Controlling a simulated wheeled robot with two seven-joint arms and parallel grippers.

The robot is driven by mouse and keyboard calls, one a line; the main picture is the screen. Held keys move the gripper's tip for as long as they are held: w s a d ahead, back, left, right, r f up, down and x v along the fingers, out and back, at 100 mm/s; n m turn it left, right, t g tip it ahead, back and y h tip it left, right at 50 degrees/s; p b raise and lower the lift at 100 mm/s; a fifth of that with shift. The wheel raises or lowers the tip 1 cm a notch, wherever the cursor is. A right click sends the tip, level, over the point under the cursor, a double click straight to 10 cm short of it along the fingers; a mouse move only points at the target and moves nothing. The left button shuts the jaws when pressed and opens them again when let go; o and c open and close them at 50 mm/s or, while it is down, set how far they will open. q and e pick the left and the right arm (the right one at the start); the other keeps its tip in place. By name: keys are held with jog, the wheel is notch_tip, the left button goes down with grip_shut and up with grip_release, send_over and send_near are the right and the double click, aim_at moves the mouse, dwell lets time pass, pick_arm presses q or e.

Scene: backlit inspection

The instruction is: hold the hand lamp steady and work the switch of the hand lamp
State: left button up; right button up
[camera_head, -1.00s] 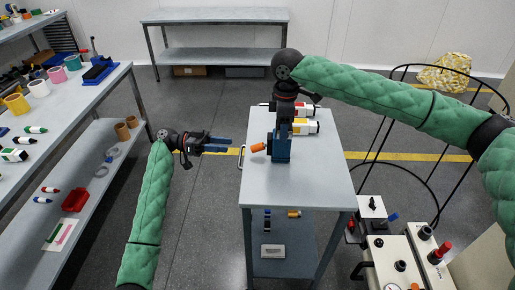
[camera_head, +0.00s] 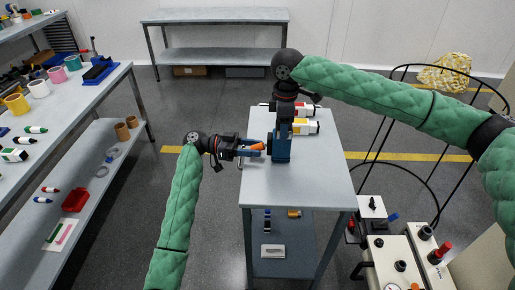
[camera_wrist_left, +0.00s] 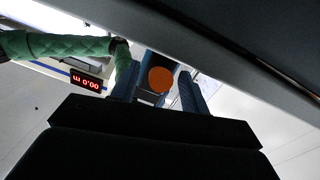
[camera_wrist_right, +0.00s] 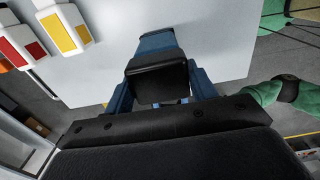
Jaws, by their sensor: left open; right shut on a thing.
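The hand lamp shows in the head view as an orange end (camera_head: 257,147) sticking out to the left of my right gripper (camera_head: 281,155). In the right wrist view its black body (camera_wrist_right: 157,80) sits between my right fingers, which are shut on it above the table. My left gripper (camera_head: 254,148) is open, level with the orange end, with its fingers on either side of it. In the left wrist view the round orange end (camera_wrist_left: 160,79) shows between the two blue fingers, with a gap visible on the right. The switch cannot be told apart clearly.
The grey table (camera_head: 310,185) is under my right gripper. White bottles with yellow (camera_head: 304,127) and red labels stand behind it. A long bench (camera_head: 85,110) with cups and markers is at left. Control boxes (camera_head: 400,255) stand at lower right. Open floor lies between bench and table.

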pick_arm(q)
jog(key=shift+d, duration=0.8)
pick_arm(e)
jog(key=shift+f, duration=0.2)
pick_arm(q)
jog(key=shift+c, duration=0.3)
grip_shut()
jog(key=shift+r, duration=0.1)
jog(key=shift+a+r+y, duration=0.2)
jog(key=shift+r+y, duration=0.25)
jog(key=shift+y, duration=0.75)
jog(key=y, duration=0.1)
jog(key=r+y, duration=0.1)
jog(key=y, duration=0.1)
jog(key=shift+a+r+t, duration=0.1)
jog(key=shift+r+t, duration=0.05)
jog(key=shift+t, duration=0.15)
jog(key=shift+d+r+n+y, duration=0.15)
jog(key=shift+r+y, duration=0.2)
jog(key=shift+y, duration=0.8)
jog(key=shift+d+r+n+y, duration=0.15)
jog(key=shift+r+y, duration=0.2)
jog(key=shift+y, duration=0.8)
